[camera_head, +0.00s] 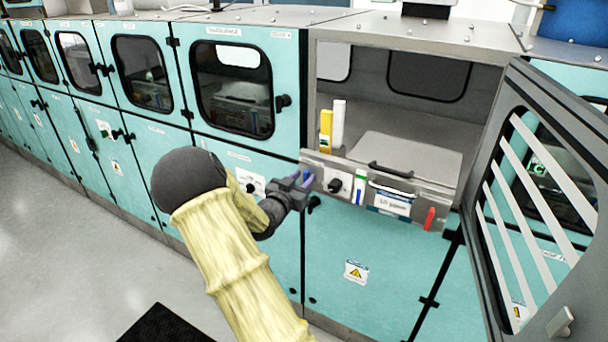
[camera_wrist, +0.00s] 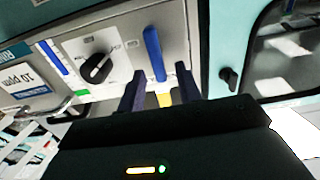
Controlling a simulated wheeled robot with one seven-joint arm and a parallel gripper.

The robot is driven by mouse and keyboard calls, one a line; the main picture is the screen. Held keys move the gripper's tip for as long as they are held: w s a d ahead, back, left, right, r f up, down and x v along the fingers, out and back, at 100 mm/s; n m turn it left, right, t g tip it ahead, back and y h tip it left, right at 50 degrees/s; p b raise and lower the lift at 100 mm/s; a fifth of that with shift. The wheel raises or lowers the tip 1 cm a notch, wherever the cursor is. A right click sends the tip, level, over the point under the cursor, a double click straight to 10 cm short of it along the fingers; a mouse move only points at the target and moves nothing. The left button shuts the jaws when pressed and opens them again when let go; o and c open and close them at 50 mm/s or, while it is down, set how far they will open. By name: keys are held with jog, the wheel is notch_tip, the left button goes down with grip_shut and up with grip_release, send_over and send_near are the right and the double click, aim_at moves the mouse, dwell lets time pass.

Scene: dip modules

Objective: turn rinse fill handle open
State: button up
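A blue lever handle (camera_wrist: 153,52) sits on the grey control panel (camera_head: 450,198) below the open module. I cannot read a label that names it as the rinse fill handle. My gripper (camera_head: 306,181) is at the left end of this panel. In the wrist view my gripper (camera_wrist: 160,88) has its two dark fingers apart, one on each side of the lever's end, with gaps showing. A yellow part (camera_wrist: 165,99) shows between the fingers. In the head view my fingers largely hide the lever.
The open door (camera_head: 490,255) swings out at right. Another black knob (camera_wrist: 228,76) is on the neighbouring module. Floor at left is clear.

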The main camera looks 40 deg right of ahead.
jog(key=shift+w+d, duration=0.25)
jog(key=shift+d, duration=0.3)
jog(key=shift+c, duration=0.2)
grip_shut()
